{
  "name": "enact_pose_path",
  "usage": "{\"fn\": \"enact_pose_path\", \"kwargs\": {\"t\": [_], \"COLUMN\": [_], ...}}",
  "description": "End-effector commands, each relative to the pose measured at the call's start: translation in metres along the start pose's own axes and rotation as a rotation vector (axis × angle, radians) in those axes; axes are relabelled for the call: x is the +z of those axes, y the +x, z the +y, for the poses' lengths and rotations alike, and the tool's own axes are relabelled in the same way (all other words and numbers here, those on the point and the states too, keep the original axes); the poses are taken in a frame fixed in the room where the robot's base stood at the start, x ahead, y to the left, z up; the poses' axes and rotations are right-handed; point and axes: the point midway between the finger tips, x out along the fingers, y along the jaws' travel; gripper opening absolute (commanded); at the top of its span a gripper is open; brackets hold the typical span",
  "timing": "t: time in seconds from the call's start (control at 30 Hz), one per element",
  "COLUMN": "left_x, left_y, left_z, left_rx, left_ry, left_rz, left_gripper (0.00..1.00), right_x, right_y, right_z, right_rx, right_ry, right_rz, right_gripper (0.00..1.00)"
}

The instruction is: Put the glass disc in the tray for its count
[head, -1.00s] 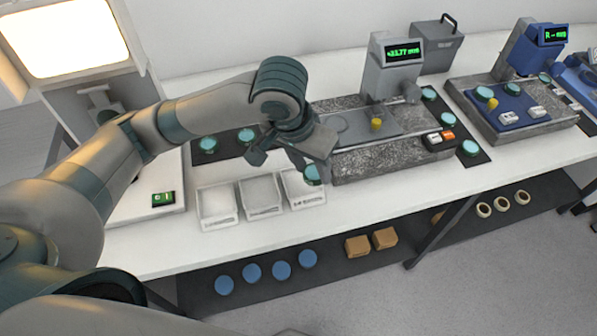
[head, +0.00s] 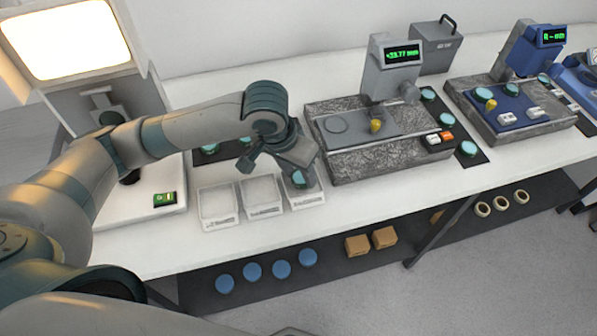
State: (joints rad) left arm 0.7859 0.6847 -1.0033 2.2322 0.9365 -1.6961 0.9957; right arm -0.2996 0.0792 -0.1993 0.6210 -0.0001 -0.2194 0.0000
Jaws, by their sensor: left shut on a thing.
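My left gripper (head: 297,165) is shut on a glass disc (head: 299,178), a teal-tinted round piece. It holds the disc over the rightmost of three white trays, and I cannot tell whether the disc touches the tray floor. The right tray (head: 309,201), middle tray (head: 263,210) and left tray (head: 219,222) stand in a row at the table's front edge. The left and middle trays look empty. The labels on their fronts are too small to read. My right gripper does not show.
A grey interferometer (head: 392,75) on a granite block stands right of the trays, its display lit green. More glass discs (head: 466,149) lie on dark mats around it. A blue instrument (head: 525,50) stands farther right. A white lamp-lit device (head: 130,215) stands at left.

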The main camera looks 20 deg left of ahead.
Motion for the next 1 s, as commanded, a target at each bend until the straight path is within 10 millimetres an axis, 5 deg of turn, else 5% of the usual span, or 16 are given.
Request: {"fn": "enact_pose_path", "kwargs": {"t": [0.47, 0.5, 0.53, 1.0], "left_x": [0.0025, 0.0026, 0.0025, 0.0017], "left_y": [0.0088, 0.0094, 0.0094, 0.0004], "left_z": [-0.0009, -0.0009, -0.0010, -0.0008], "left_rx": [0.000, 0.000, 0.000, 0.001], "left_ry": [0.000, 0.000, 0.000, 0.001], "left_rz": [0.000, 0.000, 0.001, 0.001], "left_gripper": [0.16, 0.43, 0.47, 0.47], "right_x": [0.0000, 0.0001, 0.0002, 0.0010], "right_y": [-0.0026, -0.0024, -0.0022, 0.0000], "right_z": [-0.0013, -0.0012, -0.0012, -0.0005], "right_rx": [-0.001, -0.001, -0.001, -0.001], "right_ry": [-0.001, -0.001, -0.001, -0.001], "right_rz": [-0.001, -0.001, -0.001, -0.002], "right_gripper": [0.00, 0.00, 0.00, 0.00]}}
